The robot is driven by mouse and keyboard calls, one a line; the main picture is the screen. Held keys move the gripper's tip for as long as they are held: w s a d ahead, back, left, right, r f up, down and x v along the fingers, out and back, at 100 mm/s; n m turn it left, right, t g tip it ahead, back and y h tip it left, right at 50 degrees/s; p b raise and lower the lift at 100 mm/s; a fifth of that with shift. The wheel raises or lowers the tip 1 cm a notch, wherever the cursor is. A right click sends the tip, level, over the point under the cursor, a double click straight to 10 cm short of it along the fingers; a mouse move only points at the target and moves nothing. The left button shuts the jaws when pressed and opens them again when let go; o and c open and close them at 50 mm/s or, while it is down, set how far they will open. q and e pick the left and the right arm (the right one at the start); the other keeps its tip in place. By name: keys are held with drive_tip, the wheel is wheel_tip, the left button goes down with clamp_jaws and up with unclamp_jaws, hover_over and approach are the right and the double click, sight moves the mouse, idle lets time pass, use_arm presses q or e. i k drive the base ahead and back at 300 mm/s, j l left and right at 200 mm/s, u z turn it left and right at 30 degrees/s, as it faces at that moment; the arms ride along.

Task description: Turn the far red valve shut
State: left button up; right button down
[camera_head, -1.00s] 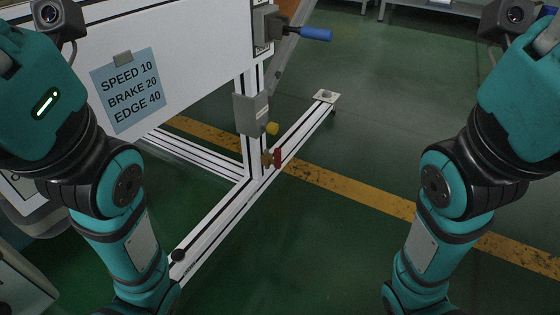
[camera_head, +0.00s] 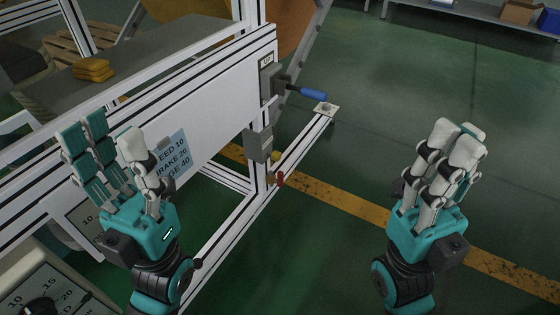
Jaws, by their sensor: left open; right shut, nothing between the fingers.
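A small red valve handle (camera_head: 280,178) sits low on the white frame's upright, at the corner near the floor rail. It is small here, and I cannot tell its exact angle. My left gripper (camera_head: 105,140) is open and empty, in front of the white panel, well to the left of the valve. My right gripper (camera_head: 456,145) is shut and empty, raised over the green floor, well to the right of the valve. Neither gripper touches the valve.
A yellow knob (camera_head: 275,156) on a grey box (camera_head: 258,145) sits just above the valve. A blue-handled lever (camera_head: 312,95) sticks out above that. A blue label (camera_head: 172,156) is partly behind my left gripper. Open green floor (camera_head: 350,150) lies to the right.

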sight(280, 174)
drive_tip(key=u, duration=0.35)
drive_tip(key=i+l+u, duration=0.1)
drive_tip(key=u, duration=0.25)
drive_tip(key=l+u, duration=0.15)
drive_tip(key=u, duration=0.15)
drive_tip(key=i+l+u, duration=0.1)
drive_tip(key=l+u, duration=0.35)
drive_tip(key=l, duration=0.45)
drive_tip(key=l+u, duration=0.5)
drive_tip(key=l, duration=0.8)
drive_tip(key=k+l, duration=0.15)
drive_tip(key=l, duration=0.8)
drive_tip(key=k+l+u, duration=0.1)
drive_tip(key=l, duration=0.4)
drive_tip(key=k+l, duration=0.1)
drive_tip(key=l, duration=0.35)
